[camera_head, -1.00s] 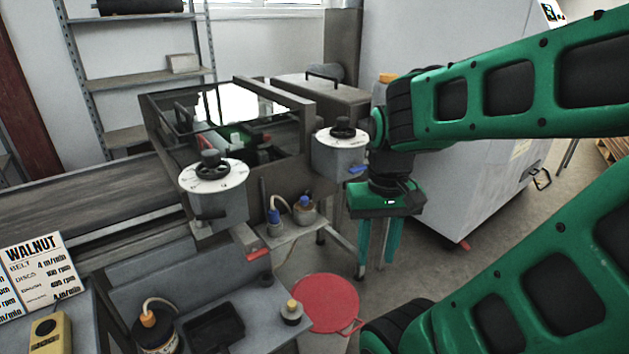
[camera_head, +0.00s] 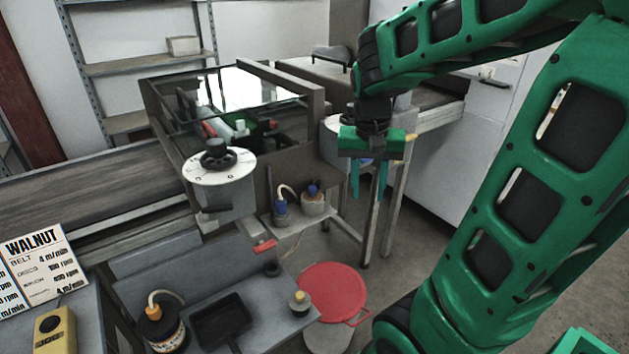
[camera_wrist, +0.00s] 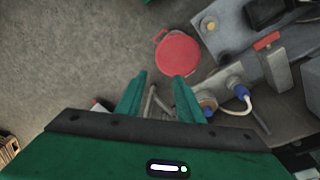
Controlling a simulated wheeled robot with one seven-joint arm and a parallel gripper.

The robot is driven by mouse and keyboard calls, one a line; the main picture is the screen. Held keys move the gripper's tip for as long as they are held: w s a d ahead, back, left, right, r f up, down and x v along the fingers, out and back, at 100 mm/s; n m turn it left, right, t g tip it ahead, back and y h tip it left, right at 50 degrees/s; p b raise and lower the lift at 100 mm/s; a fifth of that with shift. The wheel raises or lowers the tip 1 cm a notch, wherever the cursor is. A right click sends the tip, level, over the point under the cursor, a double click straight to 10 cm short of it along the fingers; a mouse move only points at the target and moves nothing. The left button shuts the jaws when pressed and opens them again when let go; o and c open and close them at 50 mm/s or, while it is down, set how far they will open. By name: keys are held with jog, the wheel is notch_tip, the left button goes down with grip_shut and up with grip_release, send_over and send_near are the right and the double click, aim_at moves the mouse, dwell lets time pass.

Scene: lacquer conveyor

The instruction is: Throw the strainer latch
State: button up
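A small red lever (camera_head: 264,246) sits on a grey block at the front of the machine; it also shows in the wrist view (camera_wrist: 266,41). I cannot tell for sure whether it is the strainer latch. A blue piece shows partly behind my gripper (camera_head: 368,198) in the head view and is mostly hidden. My gripper points down, right of the machine, with its two green fingers apart and nothing between them. In the wrist view my gripper (camera_wrist: 160,88) has its fingertips below the red lid, clear of it. The red lever lies well to the left of my gripper in the head view.
A red-lidded bucket (camera_head: 334,290) stands on the floor. A small shelf holds two blue-capped bottles (camera_head: 312,203). The front bench carries a black tray (camera_head: 221,325) and a dark jar (camera_head: 158,327). A dial unit (camera_head: 220,182) sticks out in front. Open floor lies right of the bucket.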

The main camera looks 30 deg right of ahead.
aim_at(318, 181)
jog(key=w+a+f+m+t+h, duration=0.1)
jog(key=w+a+m+h, duration=0.15)
jog(key=w, duration=1.85)
jog(key=shift+m+t, duration=0.3)
jog(key=shift+m, duration=0.05)
jog(key=x, duration=1.1)
jog(key=shift+s+d+r, duration=0.1)
jog(key=shift+d, duration=0.05)
grip_shut()
